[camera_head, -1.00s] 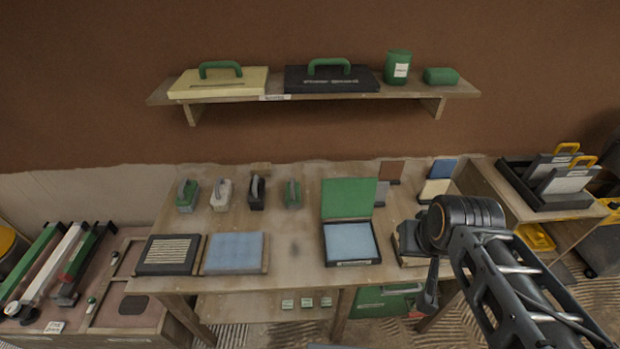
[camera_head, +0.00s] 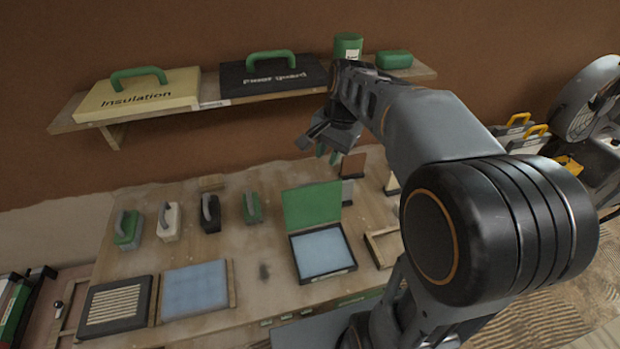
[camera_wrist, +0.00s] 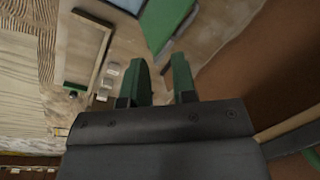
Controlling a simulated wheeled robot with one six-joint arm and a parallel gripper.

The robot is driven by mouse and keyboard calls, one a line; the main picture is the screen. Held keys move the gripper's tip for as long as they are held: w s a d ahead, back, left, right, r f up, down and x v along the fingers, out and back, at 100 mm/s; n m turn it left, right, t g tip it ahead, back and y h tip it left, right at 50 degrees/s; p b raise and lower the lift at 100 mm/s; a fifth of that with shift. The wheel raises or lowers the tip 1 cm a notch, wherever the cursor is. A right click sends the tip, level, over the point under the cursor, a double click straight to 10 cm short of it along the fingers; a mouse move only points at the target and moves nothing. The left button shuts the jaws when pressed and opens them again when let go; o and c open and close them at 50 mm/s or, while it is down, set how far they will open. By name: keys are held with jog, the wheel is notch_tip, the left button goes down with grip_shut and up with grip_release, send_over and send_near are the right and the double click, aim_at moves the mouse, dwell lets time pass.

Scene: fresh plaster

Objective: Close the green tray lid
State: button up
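The green tray lid (camera_head: 312,205) stands raised at the back edge of a dark tray (camera_head: 328,279), tilted back. The tray is open and shows a light blue pad (camera_head: 320,250) inside. In the wrist view the green lid (camera_wrist: 168,22) is at the top, beyond the fingertips. My gripper (camera_head: 322,143) is in the air above and behind the lid, apart from it. In the wrist view my gripper (camera_wrist: 161,75) has its two fingers apart with nothing between them.
Several trowel-like floats, including a green one (camera_head: 251,208), stand left of the lid. A blue slab (camera_head: 195,290) lies left of the tray. An empty wooden frame (camera_head: 383,247) is at right. The shelf (camera_head: 225,104) with cases and green containers is close behind my gripper.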

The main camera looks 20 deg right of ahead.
jog(key=w+d+f+m+g+y, duration=0.1)
jog(key=w+d+f+m, duration=0.1)
jog(key=w+f+m, duration=0.3)
jog(key=w+d+m+g+y, duration=0.2)
jog(key=w+m, duration=0.1)
jog(key=w, duration=0.4)
jog(key=m, duration=0.1)
send_near(311, 202)
jog(key=w+f, duration=0.1)
jog(key=w+a+f, duration=0.1)
jog(key=f, duration=0.1)
jog(key=w+a+f, duration=0.1)
jog(key=shift+w+a+f+p, duration=0.15)
jog(key=shift+w+f+p, duration=0.15)
jog(key=shift+w+f, duration=0.1)
grip_shut()
